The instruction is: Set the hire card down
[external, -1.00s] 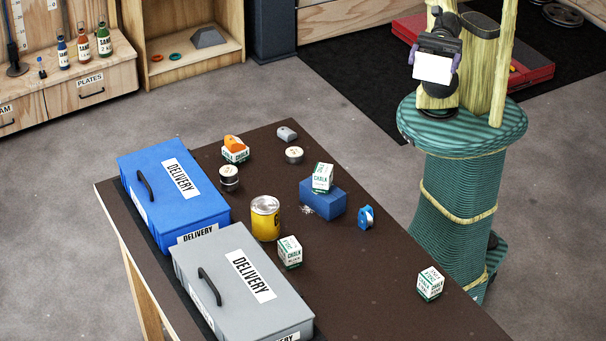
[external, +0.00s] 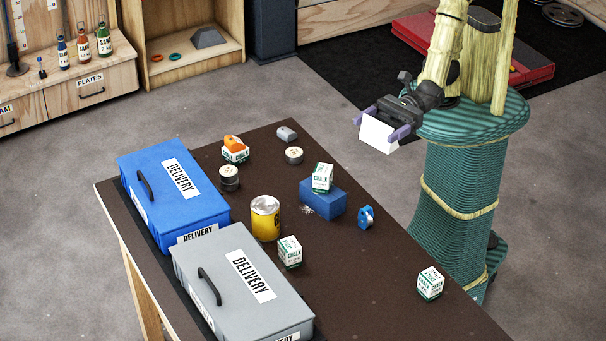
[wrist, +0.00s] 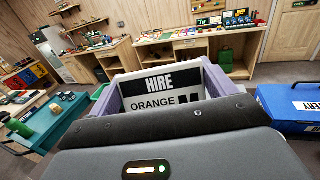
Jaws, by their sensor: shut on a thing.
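The white hire card (external: 379,135) is held between the purple fingers of my gripper (external: 383,124), in the air beyond the table's right far edge. In the wrist view the card (wrist: 165,100) stands between the fingers and reads "HIRE" and "ORANGE", with dark squares after the word. My gripper (wrist: 163,95) is shut on it. The dark brown table (external: 350,265) lies below and to the left of the gripper in the external view. The card touches nothing but the gripper.
A blue delivery box (external: 205,208) and a grey one (external: 232,300) line the table's left side. Several chalk boxes, a yellow can (external: 265,218), a blue block (external: 322,202) and a blue tape roll (external: 366,217) stand on it. The right front has bare room around one chalk box (external: 430,284).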

